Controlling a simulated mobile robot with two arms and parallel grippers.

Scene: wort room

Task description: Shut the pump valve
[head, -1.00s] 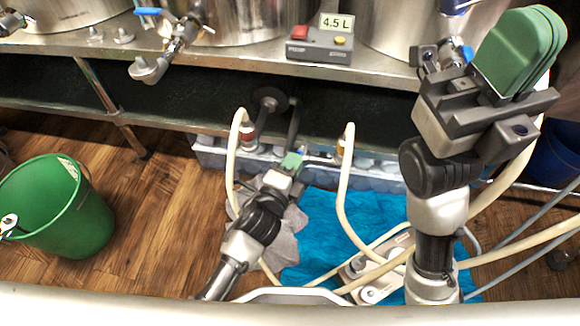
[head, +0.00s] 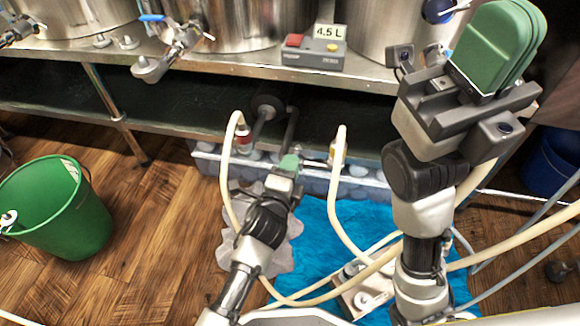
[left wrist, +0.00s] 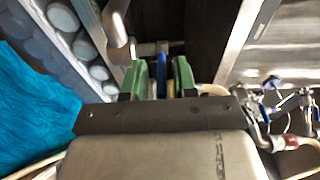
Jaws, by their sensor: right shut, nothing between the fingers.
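My left gripper (head: 288,165) reaches down to the front of the low shelf, beside the pale hoses. In the left wrist view its two green fingers (left wrist: 163,82) stand apart. A narrow blue part (left wrist: 163,70), perhaps the valve's lever, shows in the gap between them, with something yellow beside it. I cannot tell whether the fingers touch it. A metal fitting (left wrist: 118,35) and a short pipe lie just beyond. In the head view the valve is small and mostly hidden by my gripper. My right gripper (head: 497,50) is raised at the right, its green fingers together and empty.
Steel kettles stand on the steel bench (head: 260,65) with a 4.5 L display box (head: 313,50) and a blue-handled tap (head: 178,38). A green bucket (head: 60,210) stands on the floor at left. Pale hoses (head: 340,200) cross a blue cloth (head: 310,240).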

